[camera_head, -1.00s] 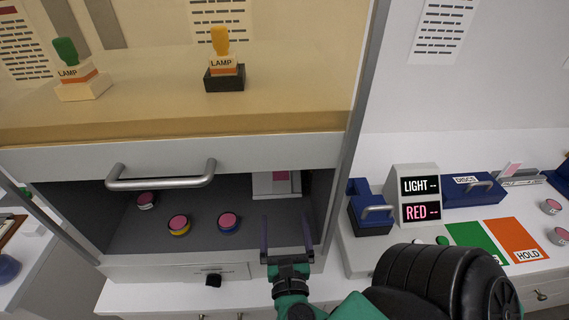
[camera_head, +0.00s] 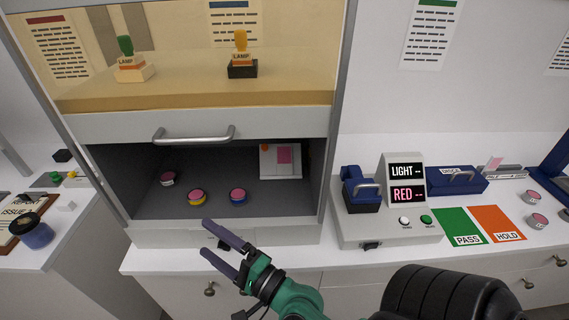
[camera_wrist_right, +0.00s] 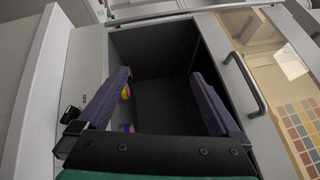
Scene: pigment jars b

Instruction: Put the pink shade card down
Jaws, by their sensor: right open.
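A pink shade card (camera_head: 285,155) lies against a white board (camera_head: 268,170) at the back right of the booth's lower compartment. A second pink card (camera_head: 494,163) stands upright in a holder on the right counter. I cannot tell which one is the task's card. My right gripper (camera_head: 205,237) is open and empty, in front of and below the compartment opening, apart from both cards. In the right wrist view its two fingers (camera_wrist_right: 160,75) are spread with nothing between them, facing the dark compartment. My left gripper is not in view.
Pink-topped jars (camera_head: 196,197) stand on the compartment floor (camera_head: 265,190). A raised front panel with a bar handle (camera_head: 194,138) hangs above the opening. Right of the booth are a LIGHT/RED device (camera_head: 403,188), a green PASS mat (camera_head: 458,222) and an orange HOLD mat (camera_head: 492,219).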

